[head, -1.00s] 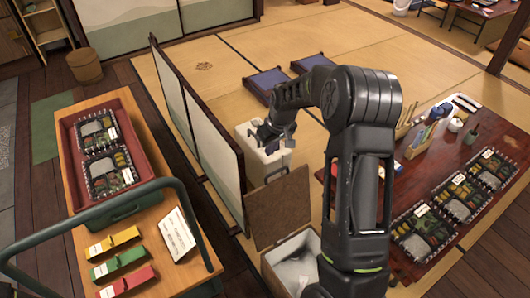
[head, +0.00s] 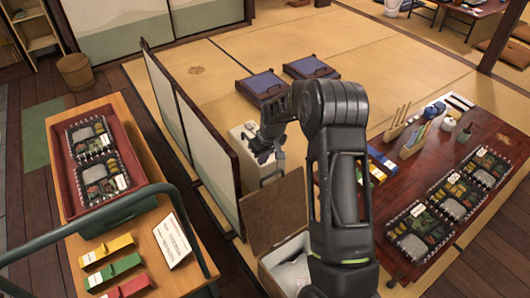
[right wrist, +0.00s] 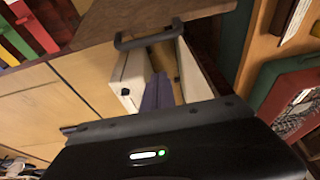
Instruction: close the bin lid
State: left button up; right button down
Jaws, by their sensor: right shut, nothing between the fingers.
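The bin (head: 267,268) is a light box at the bottom centre of the head view, partly hidden by my right arm. Its brown lid (head: 275,210) stands up open at the bin's far side. Pale, bag-like contents (head: 292,272) show inside. My right gripper (head: 263,149) points down beyond the lid, over or beside a white box (head: 243,140); I cannot tell whether it touches that box. It is shut and empty, and appears apart from the lid. In the right wrist view its dark body fills the bottom. My left gripper is not in view.
A folding screen (head: 203,140) stands left of the bin and white box. A wooden cart (head: 75,250) with a red tray (head: 60,185) is farther left. A low table (head: 480,125) with bento boxes is at right.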

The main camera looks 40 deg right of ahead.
jog(key=shift+s+f, duration=0.55)
jog(key=shift+s, duration=0.3)
jog(key=shift+s+f, duration=0.5)
jog(key=shift+s, duration=0.3)
